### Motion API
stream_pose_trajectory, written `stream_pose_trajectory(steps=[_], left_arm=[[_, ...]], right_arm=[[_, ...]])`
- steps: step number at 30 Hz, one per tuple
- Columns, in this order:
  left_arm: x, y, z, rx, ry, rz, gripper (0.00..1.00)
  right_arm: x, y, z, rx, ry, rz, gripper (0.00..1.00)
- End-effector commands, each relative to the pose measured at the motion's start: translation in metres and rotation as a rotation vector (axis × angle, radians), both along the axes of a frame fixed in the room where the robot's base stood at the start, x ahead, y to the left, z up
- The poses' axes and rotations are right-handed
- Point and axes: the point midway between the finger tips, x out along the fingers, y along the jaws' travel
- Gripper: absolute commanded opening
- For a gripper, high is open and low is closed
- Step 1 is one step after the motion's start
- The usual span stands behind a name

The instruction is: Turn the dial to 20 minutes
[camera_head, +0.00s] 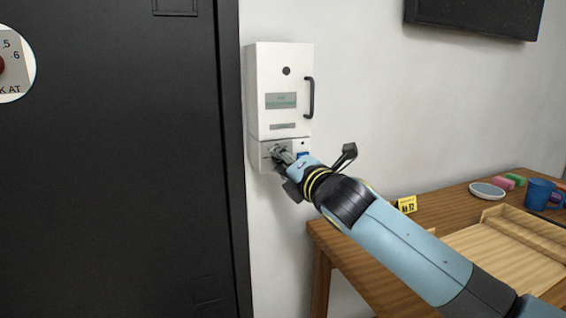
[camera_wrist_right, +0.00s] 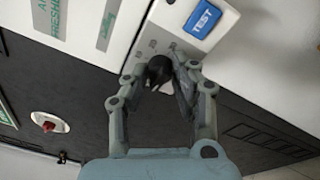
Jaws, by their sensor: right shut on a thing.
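The dial (camera_wrist_right: 158,70) is a small dark knob on the grey lower panel (camera_wrist_right: 178,42) of a white wall box. The white box (camera_head: 279,75) hangs on the wall beside a dark door, with a black handle on its right side. My right gripper (camera_head: 277,153) is at the lower panel, and its fingers hide the dial in the head view. In the right wrist view my right gripper (camera_wrist_right: 166,72) has its fingertips on both sides of the dial, shut on it. The marks around the dial are too small to read. My left gripper is not in view.
A blue TEST button (camera_wrist_right: 203,18) is close beside the dial. A dark door (camera_head: 115,160) stands to the left. A wooden table (camera_head: 440,225) with a tray, a blue mug (camera_head: 538,194) and a dish (camera_head: 487,191) is at the lower right.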

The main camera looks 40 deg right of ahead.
Motion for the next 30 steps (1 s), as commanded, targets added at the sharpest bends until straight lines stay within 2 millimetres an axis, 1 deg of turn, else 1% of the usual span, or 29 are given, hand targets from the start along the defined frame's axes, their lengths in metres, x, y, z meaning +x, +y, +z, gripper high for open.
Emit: stream_pose_trajectory(steps=[8, 30], left_arm=[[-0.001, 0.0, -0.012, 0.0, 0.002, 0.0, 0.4], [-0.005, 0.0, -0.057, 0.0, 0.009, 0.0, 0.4]], right_arm=[[0.0, 0.0, -0.003, 0.183, -0.042, -0.002, 0.0], [0.0, 0.0, -0.007, 0.865, -0.205, -0.004, 0.0]])
